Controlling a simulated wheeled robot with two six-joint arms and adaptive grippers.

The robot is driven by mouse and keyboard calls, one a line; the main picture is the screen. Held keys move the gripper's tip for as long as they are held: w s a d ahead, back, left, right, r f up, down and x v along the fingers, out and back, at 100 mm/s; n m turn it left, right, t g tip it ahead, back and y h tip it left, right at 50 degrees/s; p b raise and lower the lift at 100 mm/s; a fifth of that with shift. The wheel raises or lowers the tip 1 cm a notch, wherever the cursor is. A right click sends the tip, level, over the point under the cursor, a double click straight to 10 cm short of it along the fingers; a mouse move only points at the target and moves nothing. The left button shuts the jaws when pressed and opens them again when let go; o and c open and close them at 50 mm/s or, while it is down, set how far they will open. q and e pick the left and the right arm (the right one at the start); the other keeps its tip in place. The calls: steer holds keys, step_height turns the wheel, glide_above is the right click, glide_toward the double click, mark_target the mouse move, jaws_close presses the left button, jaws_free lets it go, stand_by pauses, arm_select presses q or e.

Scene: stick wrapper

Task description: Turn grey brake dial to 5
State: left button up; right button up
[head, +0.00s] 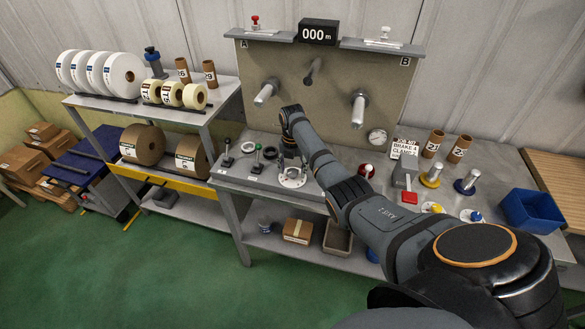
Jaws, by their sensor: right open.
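My right arm reaches in from the lower right to the bench top. Its wrist bends down there, and my right gripper (291,163) is small and dark, open, pointing down over a pale round dial plate (292,180). The plate lies on the bench near its front edge and looks like the brake dial's scale. The grey knob is mostly hidden by the gripper, so its setting and any contact cannot be told. My left gripper is not in view.
Levers and rings stand left of the plate, including a black-knobbed lever (227,153). A red knob (366,171), a gauge (377,137), a grey block with a red pad (405,177) and a blue bin (532,211) are to the right. The back panel (330,85) carries spindles.

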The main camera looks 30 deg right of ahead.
steer(key=c, duration=1.2)
steer(key=shift+o, duration=0.2)
steer(key=shift+r, duration=0.1)
